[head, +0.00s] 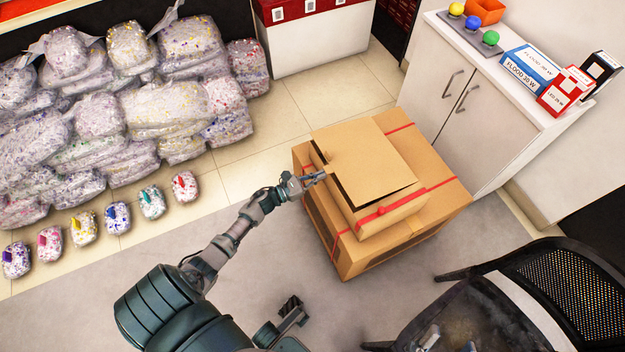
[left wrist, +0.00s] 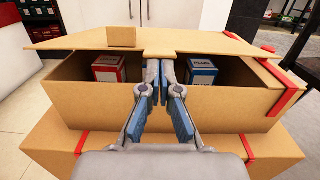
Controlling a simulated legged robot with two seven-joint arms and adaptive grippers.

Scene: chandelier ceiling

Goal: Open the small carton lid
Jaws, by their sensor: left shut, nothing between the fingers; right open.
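The small carton (head: 393,214) sits on a larger carton (head: 365,262). Its lid (head: 365,162) is partly raised, with a dark gap along its near edge. In the left wrist view the lid (left wrist: 205,40) stands above the open front of the small carton (left wrist: 75,100). My left gripper (head: 322,176) is at the lid's left edge. In the left wrist view its closed fingertips (left wrist: 160,66) are just under the lid's front tab (left wrist: 160,53), with nothing between them; contact is unclear.
Inside the small carton are a red-and-white box (left wrist: 108,69) and a blue-and-white box (left wrist: 202,72). A white cabinet (head: 465,95) stands behind right, a black chair (head: 520,295) at lower right. Wrapped bags (head: 150,110) are piled left.

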